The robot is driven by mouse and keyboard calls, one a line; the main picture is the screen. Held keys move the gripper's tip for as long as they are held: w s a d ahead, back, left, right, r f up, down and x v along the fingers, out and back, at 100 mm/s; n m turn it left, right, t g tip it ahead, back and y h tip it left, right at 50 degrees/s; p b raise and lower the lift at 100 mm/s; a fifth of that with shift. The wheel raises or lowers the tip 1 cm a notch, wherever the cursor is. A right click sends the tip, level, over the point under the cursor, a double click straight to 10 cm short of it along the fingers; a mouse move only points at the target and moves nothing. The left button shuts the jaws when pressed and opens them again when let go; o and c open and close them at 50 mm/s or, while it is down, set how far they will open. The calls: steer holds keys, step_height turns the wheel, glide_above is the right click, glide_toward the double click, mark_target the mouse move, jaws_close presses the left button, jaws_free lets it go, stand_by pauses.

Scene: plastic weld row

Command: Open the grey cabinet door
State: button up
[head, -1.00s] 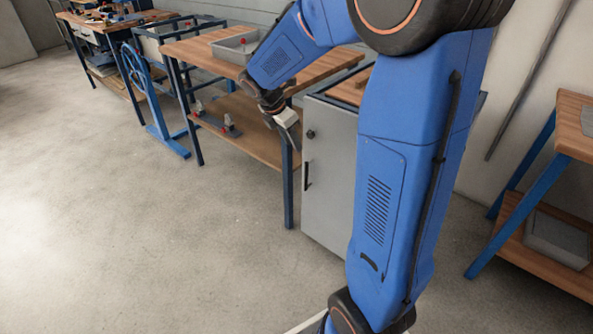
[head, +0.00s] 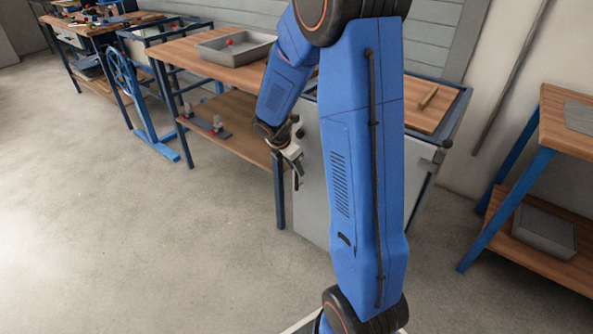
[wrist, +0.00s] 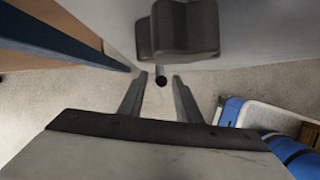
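The grey cabinet (head: 312,205) stands behind my arm in the head view, its front partly hidden by the arm. A dark knob (head: 300,133) shows high on its door. Contact cannot be told.
A wooden workbench (head: 215,70) with a grey tray (head: 237,53) stands left of the cabinet, its blue leg (head: 279,195) close to my gripper. Another bench (head: 550,130) is at right. The floor (head: 130,250) in front is clear.

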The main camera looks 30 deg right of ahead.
steer(key=shift+x, duration=1)
jaws_close()
